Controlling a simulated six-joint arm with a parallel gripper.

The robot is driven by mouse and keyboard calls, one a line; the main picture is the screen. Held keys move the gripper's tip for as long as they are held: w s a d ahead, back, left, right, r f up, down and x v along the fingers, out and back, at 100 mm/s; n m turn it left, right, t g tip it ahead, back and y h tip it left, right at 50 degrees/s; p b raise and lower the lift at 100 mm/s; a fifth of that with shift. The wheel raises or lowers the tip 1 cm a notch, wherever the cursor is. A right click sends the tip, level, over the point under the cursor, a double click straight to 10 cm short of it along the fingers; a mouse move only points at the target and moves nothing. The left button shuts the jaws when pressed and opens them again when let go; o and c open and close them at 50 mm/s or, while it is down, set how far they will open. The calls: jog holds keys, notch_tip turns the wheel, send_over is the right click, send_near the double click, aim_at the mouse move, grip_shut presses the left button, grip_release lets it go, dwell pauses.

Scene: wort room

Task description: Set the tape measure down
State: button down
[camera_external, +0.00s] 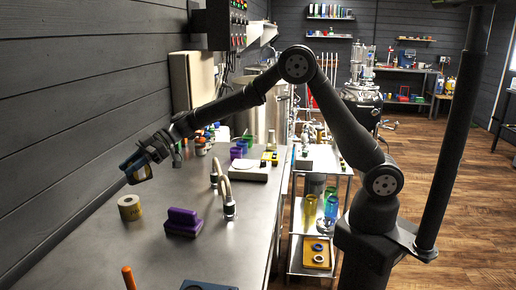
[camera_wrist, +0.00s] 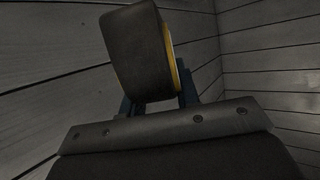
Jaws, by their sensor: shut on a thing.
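My gripper (camera_external: 134,163) is shut on the tape measure (camera_external: 141,174) and holds it above the left part of the steel counter, near the dark plank wall. In the wrist view the tape measure (camera_wrist: 138,50) is a dark, rounded block with a yellow edge, between the two blue fingers of my gripper (camera_wrist: 160,97). The counter (camera_external: 150,255) lies below it, with a visible gap. The wrist view shows only wall planks behind the tape measure, no counter.
A tan roll (camera_external: 130,208) stands just below my gripper. A purple block-like object (camera_external: 183,221) and a curved hose with metal fittings (camera_external: 224,183) are to the right. An orange-handled thing (camera_external: 128,277) is at the front. Bare counter lies between them.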

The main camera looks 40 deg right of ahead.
jog(key=s+a+f+n+g, duration=0.1)
jog(key=s+a+f, duration=0.2)
jog(key=a, duration=0.4)
jog(key=s+a+f, duration=0.3)
jog(key=s+a, duration=0.3)
jog(key=a, duration=0.1)
jog(key=s+a+f+n+g, duration=0.1)
jog(key=s+a+f, duration=0.2)
jog(key=a, duration=0.3)
jog(key=shift+s+a+f+n+g+h, duration=0.1)
jog(key=shift+s+a+n+g+h, duration=0.25)
jog(key=shift+s, duration=0.4)
jog(key=shift+f, duration=1.75)
jog(key=shift+f, duration=0.1)
jog(key=shift+f, duration=0.1)
jog(key=c, duration=1.1)
grip_release()
